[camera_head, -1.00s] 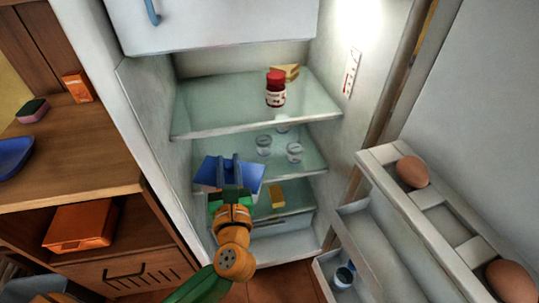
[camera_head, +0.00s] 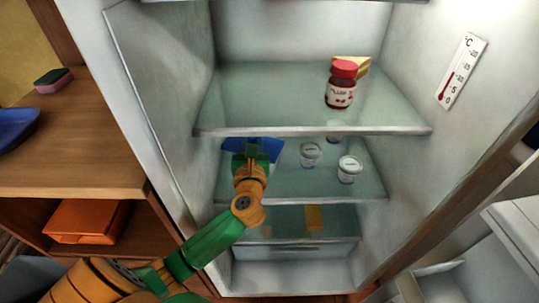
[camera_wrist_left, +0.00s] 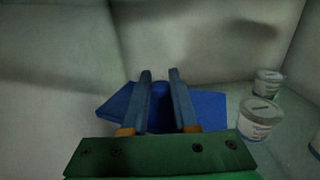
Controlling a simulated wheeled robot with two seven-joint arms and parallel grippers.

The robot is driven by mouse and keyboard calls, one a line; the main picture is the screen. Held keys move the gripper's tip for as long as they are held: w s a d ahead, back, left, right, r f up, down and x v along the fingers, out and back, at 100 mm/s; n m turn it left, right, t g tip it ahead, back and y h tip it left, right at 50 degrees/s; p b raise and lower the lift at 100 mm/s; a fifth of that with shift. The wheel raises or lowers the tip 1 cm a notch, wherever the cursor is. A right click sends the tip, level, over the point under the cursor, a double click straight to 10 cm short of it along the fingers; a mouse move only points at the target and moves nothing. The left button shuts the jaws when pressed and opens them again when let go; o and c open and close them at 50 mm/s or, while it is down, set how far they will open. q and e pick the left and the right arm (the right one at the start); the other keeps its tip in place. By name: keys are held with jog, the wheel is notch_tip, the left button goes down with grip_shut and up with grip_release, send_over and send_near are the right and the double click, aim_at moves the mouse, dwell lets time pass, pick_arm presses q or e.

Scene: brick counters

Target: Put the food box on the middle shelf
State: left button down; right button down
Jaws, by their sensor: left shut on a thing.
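The blue food box (camera_head: 270,147) is inside the open fridge, at the left of the middle shelf (camera_head: 315,187). My left gripper (camera_head: 252,150) is shut on it, reaching in from the front left. In the left wrist view the blue box (camera_wrist_left: 208,108) shows on both sides of the two fingers (camera_wrist_left: 160,80). The fingers and wrist hide part of it. I cannot tell whether the box touches the shelf. My right gripper is out of view.
White cups (camera_head: 311,154) stand on the middle shelf to the right of the box. A yellow block (camera_head: 314,218) lies lower down. The fridge's left wall (camera_head: 170,90) is near my arm.

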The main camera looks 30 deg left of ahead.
pick_arm(q)
notch_tip(320, 180, down, 5)
jog(key=shift+b, duration=0.85)
jog(key=shift+f, duration=0.15)
jog(key=c, duration=0.7)
grip_release()
